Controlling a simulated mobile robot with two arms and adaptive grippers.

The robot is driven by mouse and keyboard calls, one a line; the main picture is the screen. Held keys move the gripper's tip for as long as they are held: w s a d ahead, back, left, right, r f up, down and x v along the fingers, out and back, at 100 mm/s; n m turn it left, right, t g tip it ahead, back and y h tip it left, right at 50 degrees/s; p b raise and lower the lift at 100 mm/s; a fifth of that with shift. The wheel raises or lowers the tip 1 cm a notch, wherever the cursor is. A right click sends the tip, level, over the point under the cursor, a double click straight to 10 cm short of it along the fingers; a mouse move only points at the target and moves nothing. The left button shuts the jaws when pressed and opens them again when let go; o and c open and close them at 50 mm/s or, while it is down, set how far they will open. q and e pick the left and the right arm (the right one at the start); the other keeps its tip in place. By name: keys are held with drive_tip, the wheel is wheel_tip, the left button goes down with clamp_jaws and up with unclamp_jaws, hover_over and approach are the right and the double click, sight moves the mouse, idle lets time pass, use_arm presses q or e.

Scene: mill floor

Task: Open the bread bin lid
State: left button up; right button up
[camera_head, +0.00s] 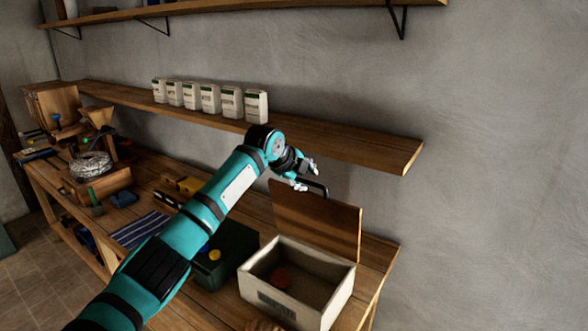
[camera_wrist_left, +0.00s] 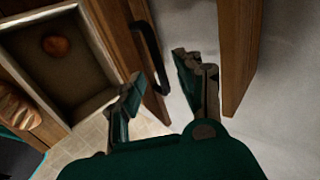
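The bread bin (camera_head: 262,294) is a pale box at the right end of the bench, also seen in the wrist view (camera_wrist_left: 85,55). Its wooden lid (camera_head: 318,222) stands raised, roughly upright, along the bin's back edge, so the inside shows. A round brown item (camera_head: 282,279) lies inside. The lid has a black handle (camera_wrist_left: 148,50) near its upper edge. My left gripper (camera_head: 308,178) is by this handle; in the wrist view its fingers (camera_wrist_left: 160,88) are apart, with the handle's end near the gap. Contact is unclear. My right gripper is not in view.
A wooden shelf (camera_head: 370,152) with several white packets (camera_head: 208,98) runs above and behind the lid. A dark green box (camera_head: 238,243) stands left of the bin. A brown loaf (camera_wrist_left: 15,105) lies in front of the bin.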

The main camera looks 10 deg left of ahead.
use_arm(q)
drive_tip(key=v, duration=0.7)
